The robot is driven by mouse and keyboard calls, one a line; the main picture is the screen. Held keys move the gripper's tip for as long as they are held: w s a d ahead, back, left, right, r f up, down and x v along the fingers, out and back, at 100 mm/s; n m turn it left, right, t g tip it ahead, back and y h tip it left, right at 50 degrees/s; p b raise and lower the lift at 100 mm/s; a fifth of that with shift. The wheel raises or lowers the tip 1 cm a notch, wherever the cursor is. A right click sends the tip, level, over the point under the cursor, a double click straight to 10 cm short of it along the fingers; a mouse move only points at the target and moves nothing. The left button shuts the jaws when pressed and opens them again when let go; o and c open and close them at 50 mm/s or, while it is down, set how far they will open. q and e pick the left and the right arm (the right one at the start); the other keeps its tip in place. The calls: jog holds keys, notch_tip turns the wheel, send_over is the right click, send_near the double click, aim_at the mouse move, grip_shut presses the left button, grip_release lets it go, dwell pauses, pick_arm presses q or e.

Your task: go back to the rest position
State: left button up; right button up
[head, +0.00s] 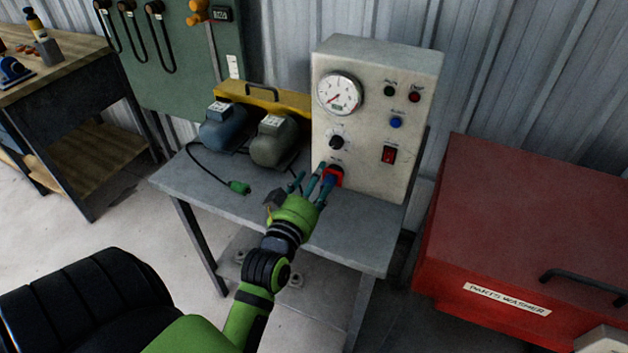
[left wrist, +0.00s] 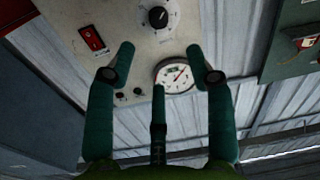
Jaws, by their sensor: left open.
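My left gripper (head: 310,183) is green with dark teal fingers and stands in front of the lower part of the control panel box (head: 373,65). In the left wrist view its fingers (left wrist: 160,75) are spread open with nothing between them. Beyond them the panel face shows a round gauge (left wrist: 176,75), a black knob (left wrist: 159,17) and a red switch (left wrist: 93,39). In the head view a red and blue socket (head: 334,175) sits right behind the fingers, and I cannot tell whether they touch it. My right gripper is not in view.
The grey table (head: 348,238) also holds a blue motor (head: 222,128), a grey-green motor (head: 273,142) and a cable with a green plug (head: 240,187). A red parts washer (head: 540,220) stands at the right. A wooden workbench (head: 60,72) stands at the left.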

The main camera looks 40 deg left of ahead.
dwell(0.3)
pick_arm(q)
jog(key=s+d+f+m+g+h, duration=0.5)
jog(key=s+d+f+g, duration=0.15)
jog(key=d+f, duration=0.35)
jog(key=s+d+f+m+g, duration=0.1)
jog(key=s+f+g, duration=0.3)
jog(key=s, duration=0.3)
jog(key=s+d+f+m+g, duration=0.2)
jog(key=s+f+g, duration=0.2)
jog(key=s, duration=0.3)
notch_tip(320, 180, down, 23)
jog(key=s, duration=0.2)
jog(key=s+a+f+g, duration=0.2)
jog(key=s+a+f, duration=0.1)
jog(key=s+f, duration=1)
jog(key=shift+s+f, duration=0.35)
jog(key=shift+s, duration=0.9)
